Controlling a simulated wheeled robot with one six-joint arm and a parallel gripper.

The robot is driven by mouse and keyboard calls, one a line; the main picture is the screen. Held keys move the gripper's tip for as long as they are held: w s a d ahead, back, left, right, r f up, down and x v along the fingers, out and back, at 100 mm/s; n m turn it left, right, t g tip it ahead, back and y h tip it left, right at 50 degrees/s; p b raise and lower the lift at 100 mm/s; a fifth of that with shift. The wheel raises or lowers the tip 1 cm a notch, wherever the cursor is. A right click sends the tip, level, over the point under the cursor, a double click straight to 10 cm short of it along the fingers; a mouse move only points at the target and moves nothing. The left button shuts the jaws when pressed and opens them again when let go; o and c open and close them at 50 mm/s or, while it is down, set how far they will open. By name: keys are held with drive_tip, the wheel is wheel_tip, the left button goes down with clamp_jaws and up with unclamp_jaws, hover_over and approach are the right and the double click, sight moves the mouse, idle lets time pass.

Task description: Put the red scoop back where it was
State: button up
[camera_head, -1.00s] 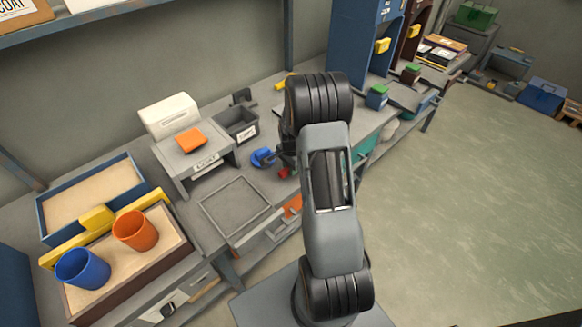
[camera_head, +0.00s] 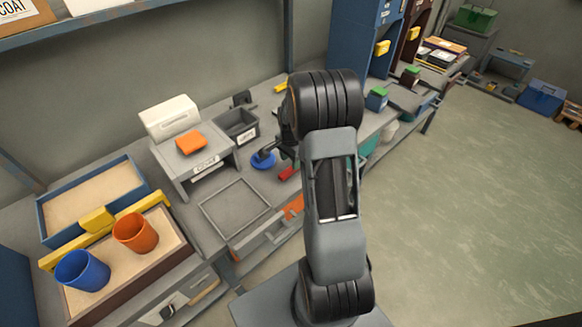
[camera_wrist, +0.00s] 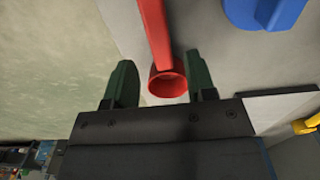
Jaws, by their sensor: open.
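The red scoop (camera_wrist: 157,35) shows in the wrist view, its handle running up to the picture's top edge. Its round cup (camera_wrist: 168,84) is at the lower end, between the two dark green fingers of my gripper (camera_wrist: 160,62). The fingers are open, with a gap on both sides of the cup. The right finger is closer to the cup than the left. In the head view, part of the red scoop (camera_head: 287,174) shows on the bench beside my arm. My gripper is largely hidden there behind the arm. I cannot tell the height between fingers and scoop.
A blue rounded object (camera_head: 262,161) lies close left of the scoop. A framed square tray (camera_head: 234,207), a grey stand (camera_head: 179,166) with an orange block and a dark bin (camera_head: 237,126) are farther left. A small green-lidded box (camera_head: 376,98) stands to the right.

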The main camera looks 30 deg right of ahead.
drive_tip(key=s+a+r+n+t, duration=0.1)
drive_tip(key=s+a+r+n, duration=0.25)
drive_tip(key=r, duration=0.35)
drive_tip(key=s+a+r+n, duration=0.2)
drive_tip(key=a+r+n, duration=0.1)
drive_tip(key=a+r, duration=0.3)
drive_tip(key=s+a+r+n+t, duration=0.2)
drive_tip(key=s+a+r+n, duration=0.1)
drive_tip(key=s+a+n, duration=0.4)
drive_tip(key=s+n, duration=0.2)
drive_tip(key=s, duration=0.2)
drive_tip(key=shift+a+r+n, duration=0.25)
drive_tip(key=shift+r+n, duration=0.05)
drive_tip(key=shift+n, duration=0.05)
drive_tip(key=shift+s, duration=0.1)
